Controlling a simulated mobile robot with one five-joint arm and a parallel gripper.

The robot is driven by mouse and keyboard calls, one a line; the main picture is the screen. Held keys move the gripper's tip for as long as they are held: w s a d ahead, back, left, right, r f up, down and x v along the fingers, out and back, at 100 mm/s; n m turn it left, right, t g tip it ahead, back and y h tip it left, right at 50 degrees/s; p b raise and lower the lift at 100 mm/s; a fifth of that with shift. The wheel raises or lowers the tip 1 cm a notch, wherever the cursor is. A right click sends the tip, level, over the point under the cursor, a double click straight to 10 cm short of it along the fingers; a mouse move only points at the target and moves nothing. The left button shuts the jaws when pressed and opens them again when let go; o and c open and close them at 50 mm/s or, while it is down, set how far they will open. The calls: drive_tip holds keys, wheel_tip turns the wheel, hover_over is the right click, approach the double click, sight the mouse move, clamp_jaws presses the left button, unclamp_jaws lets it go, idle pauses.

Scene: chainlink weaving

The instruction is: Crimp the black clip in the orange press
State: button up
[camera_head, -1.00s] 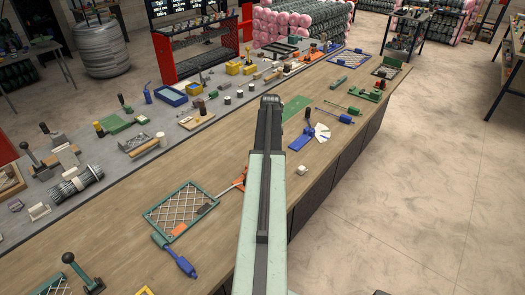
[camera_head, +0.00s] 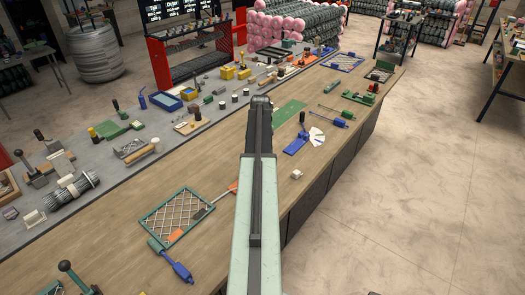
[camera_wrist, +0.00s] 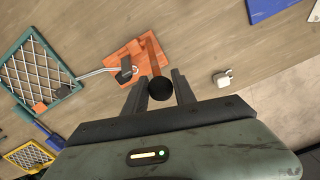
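The orange press (camera_wrist: 133,52) lies on the wooden bench, ahead of my gripper (camera_wrist: 158,80) in the wrist view. An orange bar rises from it to a round black knob (camera_wrist: 160,91). The knob appears between my two spread fingers; I cannot tell whether they touch it. A small black piece (camera_wrist: 125,75), perhaps the black clip, sits at the press beside a bent metal rod. Another dark block (camera_wrist: 62,91) lies at the corner of a green mesh frame (camera_wrist: 18,48). In the head view my arm covers most of the press (camera_head: 233,187).
The mesh frame (camera_head: 152,217) has an orange block on it and a blue-handled tool (camera_head: 176,268) beside it. A small white block (camera_wrist: 222,78) lies right of the press. A black-knobbed lever (camera_head: 65,267) stands at lower left. Open floor (camera_head: 420,200) lies right of the bench.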

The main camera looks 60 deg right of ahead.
drive_tip(key=o, duration=0.4)
drive_tip(key=shift+r, duration=0.1)
wheel_tip(320, 180, up, 8)
drive_tip(key=p, duration=0.8)
drive_tip(key=shift+s, duration=0.15)
drive_tip(key=shift+f, duration=0.2)
